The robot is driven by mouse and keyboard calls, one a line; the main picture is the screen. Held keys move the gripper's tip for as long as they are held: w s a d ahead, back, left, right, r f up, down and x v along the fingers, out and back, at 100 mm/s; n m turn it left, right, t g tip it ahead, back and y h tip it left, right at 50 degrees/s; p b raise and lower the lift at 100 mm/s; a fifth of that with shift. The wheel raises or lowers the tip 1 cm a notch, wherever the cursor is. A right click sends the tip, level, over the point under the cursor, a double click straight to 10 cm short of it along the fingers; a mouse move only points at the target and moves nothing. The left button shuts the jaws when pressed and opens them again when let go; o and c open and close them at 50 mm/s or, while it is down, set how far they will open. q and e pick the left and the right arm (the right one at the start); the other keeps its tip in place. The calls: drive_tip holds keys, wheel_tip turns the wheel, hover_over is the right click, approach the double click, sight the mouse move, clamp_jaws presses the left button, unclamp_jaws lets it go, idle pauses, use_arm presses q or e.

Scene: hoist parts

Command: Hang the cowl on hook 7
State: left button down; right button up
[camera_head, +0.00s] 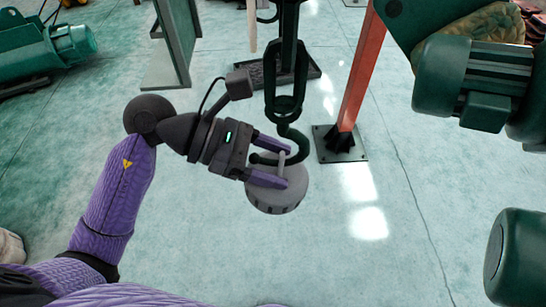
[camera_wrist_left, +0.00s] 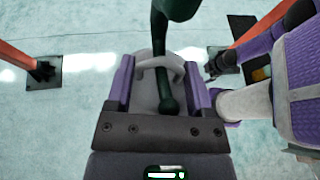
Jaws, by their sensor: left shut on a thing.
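The cowl (camera_head: 277,197) is a grey, round, drum-like piece with slots around its rim and a light grey bail on top. My left gripper (camera_head: 284,166) has its fingers on either side of the cowl's top and is shut on it, holding it above the floor. A dark green hook (camera_head: 291,139) hangs from above, its curved end right at the bail. In the left wrist view the hook (camera_wrist_left: 166,85) passes in front of the cowl (camera_wrist_left: 147,92), between the fingers. I cannot tell whether the bail rests in the hook. No hook number is readable.
An orange post (camera_head: 362,70) on a dark base plate stands behind, right of the hook. Green machinery (camera_head: 440,75) fills the upper right, with another green piece (camera_head: 520,255) below. A green frame (camera_head: 178,45) stands at back left. Floor right of the cowl is clear.

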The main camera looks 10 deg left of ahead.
use_arm(q)
unclamp_jaws()
idle(0.3)
